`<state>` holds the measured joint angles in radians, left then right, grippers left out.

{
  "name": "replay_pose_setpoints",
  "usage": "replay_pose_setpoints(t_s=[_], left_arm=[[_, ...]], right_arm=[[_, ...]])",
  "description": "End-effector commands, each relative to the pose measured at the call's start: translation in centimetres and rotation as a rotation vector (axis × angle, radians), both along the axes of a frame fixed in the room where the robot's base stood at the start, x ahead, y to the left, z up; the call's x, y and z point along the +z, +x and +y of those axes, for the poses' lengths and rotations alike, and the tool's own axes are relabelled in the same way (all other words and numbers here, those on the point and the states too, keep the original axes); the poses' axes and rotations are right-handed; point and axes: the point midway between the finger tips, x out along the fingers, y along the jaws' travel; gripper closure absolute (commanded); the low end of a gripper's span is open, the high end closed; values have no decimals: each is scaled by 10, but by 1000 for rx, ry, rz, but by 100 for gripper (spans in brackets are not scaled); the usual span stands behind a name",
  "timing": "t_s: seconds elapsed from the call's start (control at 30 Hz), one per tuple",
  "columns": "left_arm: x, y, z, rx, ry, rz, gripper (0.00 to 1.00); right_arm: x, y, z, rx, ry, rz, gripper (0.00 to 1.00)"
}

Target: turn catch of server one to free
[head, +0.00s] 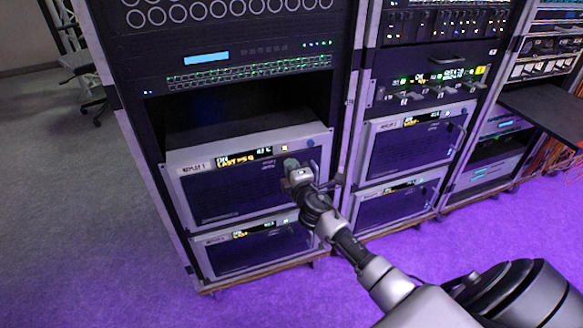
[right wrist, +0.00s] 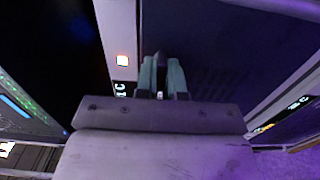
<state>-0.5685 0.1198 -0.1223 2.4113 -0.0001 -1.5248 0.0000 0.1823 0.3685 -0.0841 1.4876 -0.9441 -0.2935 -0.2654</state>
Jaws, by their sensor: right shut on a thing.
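Server one (head: 230,190) is the upper grey-framed unit low in the left rack, with a dark front and a lit amber display. My right gripper (head: 291,164) is at the upper right part of its front. In the right wrist view, my right gripper (right wrist: 162,78) has its two greenish fingers close together around a small dark piece, the catch (right wrist: 160,57). The catch is mostly hidden by the fingers, and its exact angle cannot be told. In the head view the gripper covers it. My left gripper is not in view.
A similar server (head: 260,246) sits directly below server one. An open dark bay (head: 240,108) lies above it. More racks stand to the right, with a pulled-out dark shelf (head: 545,108). The carpet (head: 85,200) at the left is clear; a chair (head: 90,70) stands farther back.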

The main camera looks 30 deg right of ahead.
Motion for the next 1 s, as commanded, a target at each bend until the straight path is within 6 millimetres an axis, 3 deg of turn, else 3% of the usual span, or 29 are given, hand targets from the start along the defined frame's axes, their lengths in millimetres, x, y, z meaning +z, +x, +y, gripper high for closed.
replay_pose_setpoints(t_s=[0.4,0.43,0.6,0.87,1.0], left_arm=[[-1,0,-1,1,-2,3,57],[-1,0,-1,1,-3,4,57],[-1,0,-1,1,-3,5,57],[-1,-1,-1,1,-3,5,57],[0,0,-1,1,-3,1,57]], right_arm=[[-1,0,0,1,-13,4,100],[-1,0,0,1,-13,4,88],[-1,0,0,1,-10,4,66],[0,-1,0,0,-10,2,66],[-1,-13,3,1,-8,4,66]])
